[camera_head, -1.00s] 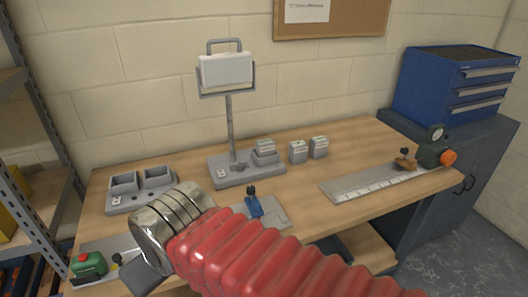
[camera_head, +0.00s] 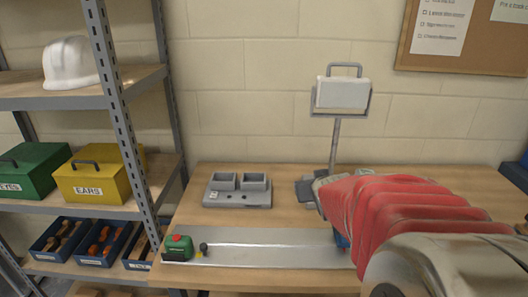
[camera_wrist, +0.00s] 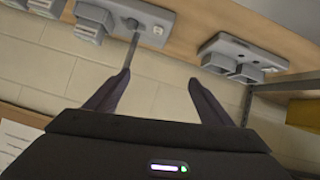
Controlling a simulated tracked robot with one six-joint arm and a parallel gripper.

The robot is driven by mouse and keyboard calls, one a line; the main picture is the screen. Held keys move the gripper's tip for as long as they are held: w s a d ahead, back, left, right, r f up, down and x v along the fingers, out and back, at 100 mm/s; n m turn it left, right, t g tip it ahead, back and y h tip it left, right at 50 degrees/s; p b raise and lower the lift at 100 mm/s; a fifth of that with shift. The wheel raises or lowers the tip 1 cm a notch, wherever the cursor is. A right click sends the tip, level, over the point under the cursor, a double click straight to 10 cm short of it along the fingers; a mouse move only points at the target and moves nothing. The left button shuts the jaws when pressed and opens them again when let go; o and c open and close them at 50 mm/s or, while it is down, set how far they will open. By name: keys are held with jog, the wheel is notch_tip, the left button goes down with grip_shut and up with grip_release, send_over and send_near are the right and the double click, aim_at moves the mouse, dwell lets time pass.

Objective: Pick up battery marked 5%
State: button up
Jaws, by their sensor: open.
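In the wrist view, which looks upside down, a small grey-white battery (camera_wrist: 88,30) sits in a slot of the grey lamp-stand base (camera_wrist: 152,30). Another battery (camera_wrist: 44,6) stands on the bench at the top left edge. No charge marking is readable on either, so I cannot tell which is 5%. My gripper (camera_wrist: 159,78) is open and empty, its two dark fingers apart, with the wall and the stand's pole behind them. In the head view my red-sleeved arm hides the batteries and most of the stand base.
A grey two-socket dock (camera_head: 238,191) stands at the bench's left, its sockets apparently empty. A metal plate (camera_head: 265,250) with a green-and-red device (camera_head: 178,248) lies in front. A metal shelf (camera_head: 125,110) with boxes is at the left. The bench between dock and plate is clear.

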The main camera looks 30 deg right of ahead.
jog(key=d+f+t+h, duration=0.1)
jog(key=d+f+t, duration=0.15)
jog(key=d, duration=0.95)
jog(key=m+t+h, duration=0.1)
jog(key=m+t, duration=0.1)
send_near(367, 172)
jog(key=v, duration=0.3)
jog(key=shift+s+a, duration=0.1)
jog(key=shift+a, duration=0.15)
jog(key=shift+f+g, duration=0.1)
jog(key=shift+g, duration=0.15)
jog(key=shift+x, duration=4.3)
jog(key=shift+x, duration=2.65)
